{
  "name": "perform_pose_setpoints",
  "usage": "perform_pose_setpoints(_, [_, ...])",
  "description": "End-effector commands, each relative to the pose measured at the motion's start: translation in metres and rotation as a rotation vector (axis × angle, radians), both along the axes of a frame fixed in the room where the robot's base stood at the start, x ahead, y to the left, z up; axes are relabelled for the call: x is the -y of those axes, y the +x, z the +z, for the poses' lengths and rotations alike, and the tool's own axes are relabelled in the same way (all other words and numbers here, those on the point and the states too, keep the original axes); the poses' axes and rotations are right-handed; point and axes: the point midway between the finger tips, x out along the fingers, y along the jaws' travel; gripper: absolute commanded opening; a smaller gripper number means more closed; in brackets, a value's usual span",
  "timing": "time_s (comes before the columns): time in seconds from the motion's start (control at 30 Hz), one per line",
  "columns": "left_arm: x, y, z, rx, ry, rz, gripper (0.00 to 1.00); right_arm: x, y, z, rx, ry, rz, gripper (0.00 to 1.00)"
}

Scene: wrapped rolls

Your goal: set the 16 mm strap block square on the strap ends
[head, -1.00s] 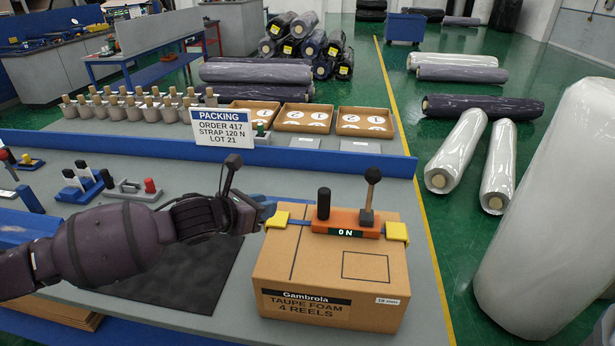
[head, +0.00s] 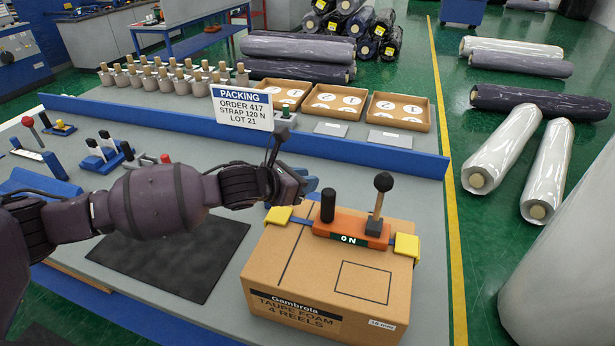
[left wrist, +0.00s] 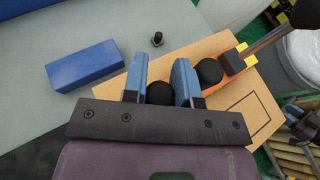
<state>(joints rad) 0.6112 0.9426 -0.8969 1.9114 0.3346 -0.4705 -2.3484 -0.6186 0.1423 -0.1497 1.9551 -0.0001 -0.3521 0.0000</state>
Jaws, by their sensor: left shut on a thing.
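The cardboard box (head: 265,260), labelled taupe foam, bears an orange strap tool (head: 350,233) marked ON, with a black post (head: 328,205) and a black-knobbed lever (head: 379,205). Yellow pieces stand at the tool's left end (head: 278,215) and right end (head: 406,245). My left gripper (head: 308,188) is above the box's back left part, behind the left yellow piece. In the left wrist view its blue fingers are shut around a round black knob (left wrist: 160,92), seemingly the block's handle. The block's body is hidden, so its contact with the strap cannot be told.
A rack with black handles (head: 103,152) and a red-knobbed holder (head: 152,160) stand left on the bench. A dark mat (head: 180,262) lies left of the box. A packing sign (head: 242,108) stands by the blue ledge (head: 350,156) behind.

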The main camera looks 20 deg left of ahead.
Motion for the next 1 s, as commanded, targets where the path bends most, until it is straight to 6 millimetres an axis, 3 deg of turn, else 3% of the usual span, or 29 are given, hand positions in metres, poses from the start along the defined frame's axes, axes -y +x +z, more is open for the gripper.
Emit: perform_pose_setpoints(1.0, [0.000,0.000,-0.075,0.001,0.001,0.000,0.03,-0.003,0.017,-0.020,0.043,0.000,0.009,0.42])
